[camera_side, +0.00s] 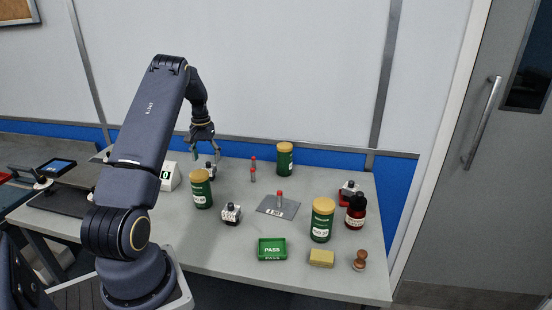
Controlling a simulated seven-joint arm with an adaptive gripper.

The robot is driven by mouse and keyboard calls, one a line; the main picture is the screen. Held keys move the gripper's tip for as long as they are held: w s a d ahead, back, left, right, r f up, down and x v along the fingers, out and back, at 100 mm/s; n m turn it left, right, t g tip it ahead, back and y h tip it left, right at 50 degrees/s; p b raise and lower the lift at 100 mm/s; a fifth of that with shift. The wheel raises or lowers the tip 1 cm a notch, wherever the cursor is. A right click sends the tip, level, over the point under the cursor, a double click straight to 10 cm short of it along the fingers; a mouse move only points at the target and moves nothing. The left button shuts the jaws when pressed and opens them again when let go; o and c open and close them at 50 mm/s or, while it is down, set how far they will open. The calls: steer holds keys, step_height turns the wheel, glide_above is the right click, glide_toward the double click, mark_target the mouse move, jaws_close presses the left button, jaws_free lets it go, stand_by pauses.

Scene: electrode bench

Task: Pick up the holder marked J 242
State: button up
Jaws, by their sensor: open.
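Several small holders with black and white bodies stand on the bench; their markings are too small to read, so I cannot tell which is J 242. One holder (210,174) is at the back left, just below my gripper and partly hidden behind a green jar. Another holder (231,214) stands in the open at front centre-left. A third holder (347,190), with red on it, is at the right behind a brown bottle. My gripper (204,153) is open, fingers pointing down, above the back left holder. I see nothing between its fingers.
Green jars with gold lids stand at left (201,192), back (285,160) and right (322,222). The brown bottle (355,213) is at right. A grey plate (290,209), green PASS tray (271,249), sponge (321,258), and wooden stamp (359,260) occupy the middle and front.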

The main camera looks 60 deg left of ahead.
mark_target(209, 167)
steer(key=f, duration=0.5)
steer(key=shift+w+f, duration=0.2)
steer(key=shift+f, duration=0.15)
steer(key=shift+c, duration=0.3)
steer(key=shift+r, duration=0.1)
jaws_close()
